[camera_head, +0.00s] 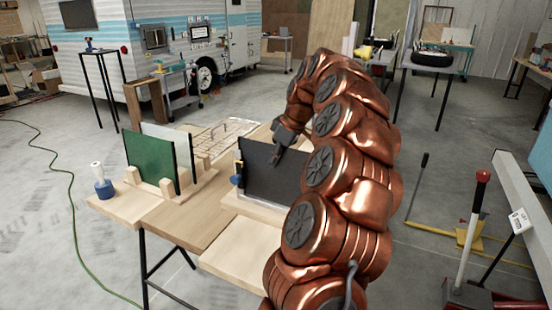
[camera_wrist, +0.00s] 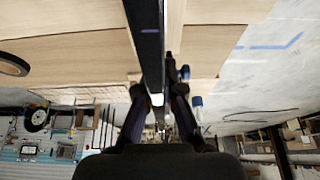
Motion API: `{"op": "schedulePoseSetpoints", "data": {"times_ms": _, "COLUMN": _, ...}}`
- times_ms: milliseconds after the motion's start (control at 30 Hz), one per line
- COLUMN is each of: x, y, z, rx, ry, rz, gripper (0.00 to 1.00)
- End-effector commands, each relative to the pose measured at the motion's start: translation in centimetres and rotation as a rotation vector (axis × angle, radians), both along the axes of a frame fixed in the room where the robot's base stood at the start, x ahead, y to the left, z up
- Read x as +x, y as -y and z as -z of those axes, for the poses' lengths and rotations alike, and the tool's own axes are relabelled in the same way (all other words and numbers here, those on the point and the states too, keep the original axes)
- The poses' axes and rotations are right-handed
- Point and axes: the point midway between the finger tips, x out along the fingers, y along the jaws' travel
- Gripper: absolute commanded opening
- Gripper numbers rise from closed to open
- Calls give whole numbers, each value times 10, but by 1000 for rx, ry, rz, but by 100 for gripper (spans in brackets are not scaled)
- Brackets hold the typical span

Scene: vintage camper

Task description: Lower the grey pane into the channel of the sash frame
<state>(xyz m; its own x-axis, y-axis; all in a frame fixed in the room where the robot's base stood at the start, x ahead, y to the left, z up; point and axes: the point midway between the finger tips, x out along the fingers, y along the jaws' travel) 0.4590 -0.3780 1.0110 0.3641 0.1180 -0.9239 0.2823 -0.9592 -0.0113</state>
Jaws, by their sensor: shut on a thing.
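The dark grey pane (camera_head: 262,170) stands roughly upright over the right part of the table in the head view. My gripper (camera_head: 277,157) is shut on its upper part. In the wrist view the pane (camera_wrist: 149,45) shows edge-on as a dark strip running between the two fingers of my gripper (camera_wrist: 158,98). The pale sash frame (camera_head: 247,204) lies along the pane's lower edge. I cannot tell whether that edge is inside the channel or just above it. My arm hides the pane's right side and the frame's right end.
A wooden rack (camera_head: 166,188) at left holds a green pane (camera_head: 149,160) and a whitish pane (camera_head: 168,137). A blue-and-white bottle (camera_head: 103,186) stands beside it. A small blue-and-yellow part (camera_head: 237,180) sits at the grey pane's left edge. The table's front board (camera_head: 238,262) is clear.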

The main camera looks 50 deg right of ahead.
Motion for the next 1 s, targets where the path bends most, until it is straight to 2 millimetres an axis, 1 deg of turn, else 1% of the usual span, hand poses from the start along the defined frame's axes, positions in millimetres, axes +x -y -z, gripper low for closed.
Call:
{"op": "schedulePoseSetpoints", "data": {"times_ms": 167, "x": 0, "y": 0, "z": 3, "rx": -1, "ry": 1, "rz": 0, "gripper": 0}}
{"op": "schedulePoseSetpoints", "data": {"times_ms": 867, "x": 0, "y": 0, "z": 2, "rx": -1, "ry": 1, "rz": 0, "gripper": 0}}
{"op": "schedulePoseSetpoints", "data": {"times_ms": 900, "x": 0, "y": 0, "z": 2, "rx": -1, "ry": 1, "rz": 0, "gripper": 7}}
{"op": "schedulePoseSetpoints", "data": {"times_ms": 1000, "x": 0, "y": 0, "z": 2, "rx": -1, "ry": 1, "rz": 0, "gripper": 17}}
